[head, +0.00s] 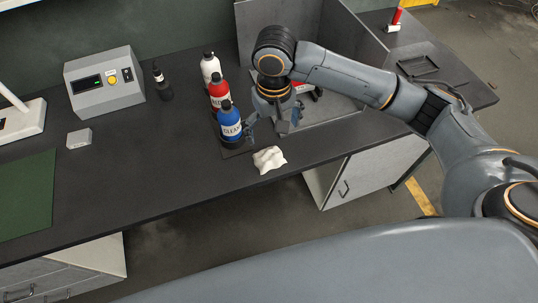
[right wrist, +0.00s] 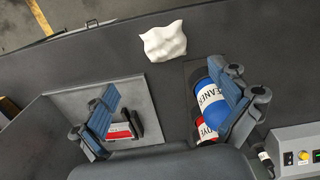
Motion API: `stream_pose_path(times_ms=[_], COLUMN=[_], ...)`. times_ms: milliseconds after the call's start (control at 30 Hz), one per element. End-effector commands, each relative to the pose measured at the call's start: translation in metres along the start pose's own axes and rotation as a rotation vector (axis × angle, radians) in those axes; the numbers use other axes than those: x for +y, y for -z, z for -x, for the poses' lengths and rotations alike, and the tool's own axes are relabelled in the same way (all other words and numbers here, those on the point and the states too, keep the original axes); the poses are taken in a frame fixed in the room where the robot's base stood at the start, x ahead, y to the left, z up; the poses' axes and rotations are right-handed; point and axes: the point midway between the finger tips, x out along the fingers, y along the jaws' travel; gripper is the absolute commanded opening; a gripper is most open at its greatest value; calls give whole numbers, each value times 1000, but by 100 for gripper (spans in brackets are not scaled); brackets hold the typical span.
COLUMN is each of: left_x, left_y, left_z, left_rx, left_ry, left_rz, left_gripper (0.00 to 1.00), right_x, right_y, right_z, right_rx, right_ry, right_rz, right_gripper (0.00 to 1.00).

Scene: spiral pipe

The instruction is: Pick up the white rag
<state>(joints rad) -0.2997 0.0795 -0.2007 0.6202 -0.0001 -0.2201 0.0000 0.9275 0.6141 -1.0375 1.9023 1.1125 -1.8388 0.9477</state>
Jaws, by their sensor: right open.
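The white rag (head: 269,159) lies crumpled on the dark bench top near its front edge, just in front of the blue bottle (head: 231,124). It also shows in the right wrist view (right wrist: 164,41), at the top middle, beyond the fingertips. My right gripper (head: 272,124) is above the bench behind the rag, close to the blue bottle. In the right wrist view (right wrist: 166,98) its two blue-padded fingers are wide apart with nothing between them. The rag is apart from the fingers. My left gripper is not in view.
A red bottle (head: 219,90) and a white bottle (head: 210,67) stand behind the blue one. A grey tray (head: 345,108) with a red item lies right of the gripper. A control box (head: 104,82), dark bottle (head: 162,82) and green mat (head: 27,195) are left. The bench left of the rag is clear.

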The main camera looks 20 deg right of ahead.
Motion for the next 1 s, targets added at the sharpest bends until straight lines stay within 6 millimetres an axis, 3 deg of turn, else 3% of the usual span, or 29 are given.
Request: stream_pose_path(times_ms=[233, 467, 800, 1000], left_x=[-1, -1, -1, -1], left_y=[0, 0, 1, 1], left_z=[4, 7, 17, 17], left_rx=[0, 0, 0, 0], left_ry=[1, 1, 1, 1], left_rz=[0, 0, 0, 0], left_gripper=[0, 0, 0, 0], right_x=[0, -2, -8, -8], right_y=[0, 0, 1, 1], right_z=[-45, -61, -105, -109], right_rx=[-2, 0, 1, 3], right_ry=[0, 1, 0, 0], right_rz=[-1, 2, 2, 2], right_gripper=[98, 98, 98, 98])
